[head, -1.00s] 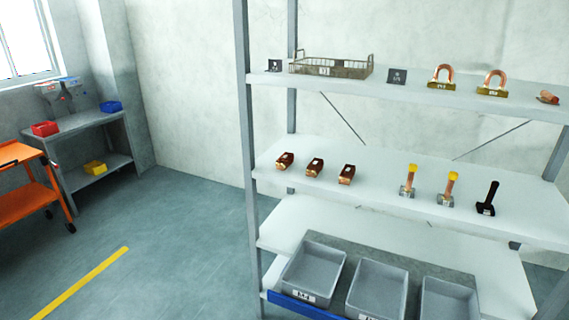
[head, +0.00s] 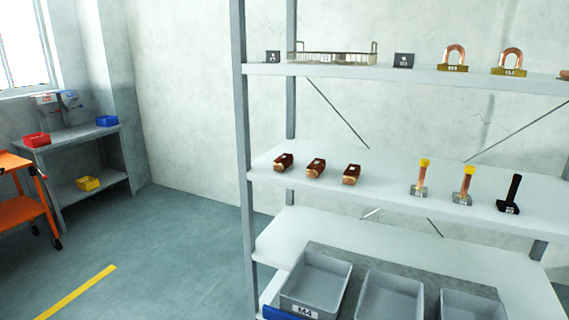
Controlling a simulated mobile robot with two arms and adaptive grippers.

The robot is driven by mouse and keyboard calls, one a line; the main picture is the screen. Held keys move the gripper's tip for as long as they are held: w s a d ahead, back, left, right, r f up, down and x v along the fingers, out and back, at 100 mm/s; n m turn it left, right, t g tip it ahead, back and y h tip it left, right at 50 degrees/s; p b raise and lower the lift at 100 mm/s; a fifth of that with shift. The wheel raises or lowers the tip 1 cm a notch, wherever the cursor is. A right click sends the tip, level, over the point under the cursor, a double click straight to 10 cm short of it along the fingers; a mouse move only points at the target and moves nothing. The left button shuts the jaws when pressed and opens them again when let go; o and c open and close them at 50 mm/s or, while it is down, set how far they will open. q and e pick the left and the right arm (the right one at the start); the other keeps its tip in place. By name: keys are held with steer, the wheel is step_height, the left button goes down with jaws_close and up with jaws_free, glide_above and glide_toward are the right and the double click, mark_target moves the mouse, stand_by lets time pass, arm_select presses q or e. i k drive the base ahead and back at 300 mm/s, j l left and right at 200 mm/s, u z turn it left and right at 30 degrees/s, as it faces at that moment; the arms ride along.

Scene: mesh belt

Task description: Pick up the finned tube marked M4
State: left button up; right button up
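Three short copper-brown pieces lie in a row on the left of the middle shelf: a left one (head: 283,162), a middle one (head: 315,168) and a right one (head: 351,174). They may be the finned tubes, but fins and any markings on them are too small to make out. Two upright copper pieces with yellow tops, a left one (head: 420,177) and a right one (head: 464,185), and a black upright piece (head: 511,193) stand farther right. Neither of my grippers is in view.
The upper shelf (head: 400,74) holds a wire basket (head: 333,56) and two copper U-bends. Grey bins stand low; the left bin (head: 316,286) is labelled M4. A grey bench (head: 75,147) and orange cart (head: 20,209) stand left. Floor before the rack's left post is clear.

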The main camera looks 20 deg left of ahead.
mark_target(282, 162)
steer(key=i+j+u, duration=0.15)
steer(key=i+u, duration=0.2)
steer(key=i, duration=0.15)
steer(key=i+u, duration=0.35)
steer(key=i, duration=0.15)
